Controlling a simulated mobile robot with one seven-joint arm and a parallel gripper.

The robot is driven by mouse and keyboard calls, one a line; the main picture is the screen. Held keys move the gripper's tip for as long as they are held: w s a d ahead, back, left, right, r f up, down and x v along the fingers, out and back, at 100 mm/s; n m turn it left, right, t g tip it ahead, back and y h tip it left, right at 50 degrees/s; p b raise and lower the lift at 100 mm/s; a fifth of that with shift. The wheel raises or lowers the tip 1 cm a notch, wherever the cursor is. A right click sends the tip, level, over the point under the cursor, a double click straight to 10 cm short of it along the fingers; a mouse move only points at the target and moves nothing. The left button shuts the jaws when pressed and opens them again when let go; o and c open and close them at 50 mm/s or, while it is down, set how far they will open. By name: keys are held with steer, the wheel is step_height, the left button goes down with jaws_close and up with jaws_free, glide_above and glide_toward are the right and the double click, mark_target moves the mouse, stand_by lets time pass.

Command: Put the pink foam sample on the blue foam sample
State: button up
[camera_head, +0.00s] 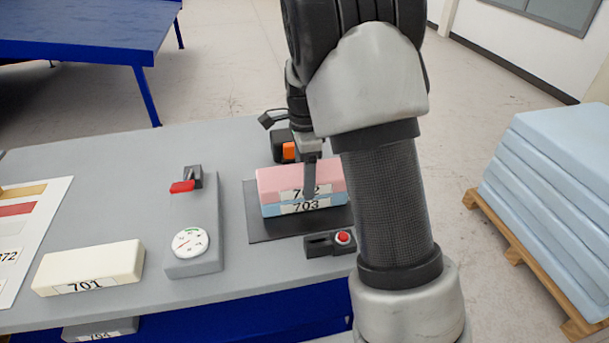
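The pink foam sample (275,181), its label partly covered, rests flat on top of the blue foam sample (330,205), which is labelled 703. The two are roughly lined up at their edges. My gripper (310,180) points down at the pink sample. One dark finger shows in front of its labelled face and reaches down to about the seam between the samples. The other finger is hidden, so its grip cannot be told. My arm covers the right end of the stack.
The stack stands on a dark plate (262,228) on the grey table (130,160). A grey gauge block (193,262), a red-button box (322,244) and cream foam 701 (90,267) are nearby. Large blue slabs (555,185) lie on a pallet at right.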

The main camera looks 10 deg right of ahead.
steer(key=shift+f, duration=0.15)
steer(key=o, duration=1)
step_height(320, 180, up, 12)
steer(key=p, duration=0.1)
steer(key=s+r+n+t, duration=0.3)
steer(key=s+r+n, duration=0.55)
steer(key=s, duration=0.35)
steer(key=shift+s+f+n+t, duration=0.2)
steer(key=shift+s+n+t, duration=0.25)
steer(key=shift+s+n, duration=1.55)
steer(key=shift+s+f+n+t, duration=0.15)
steer(key=shift+s+n+t, duration=0.25)
steer(key=shift+s+n, duration=1.5)
steer(key=shift+s+f+n+t, duration=0.2)
steer(key=shift+s+n+t, duration=0.45)
steer(key=shift+s, duration=2.45)
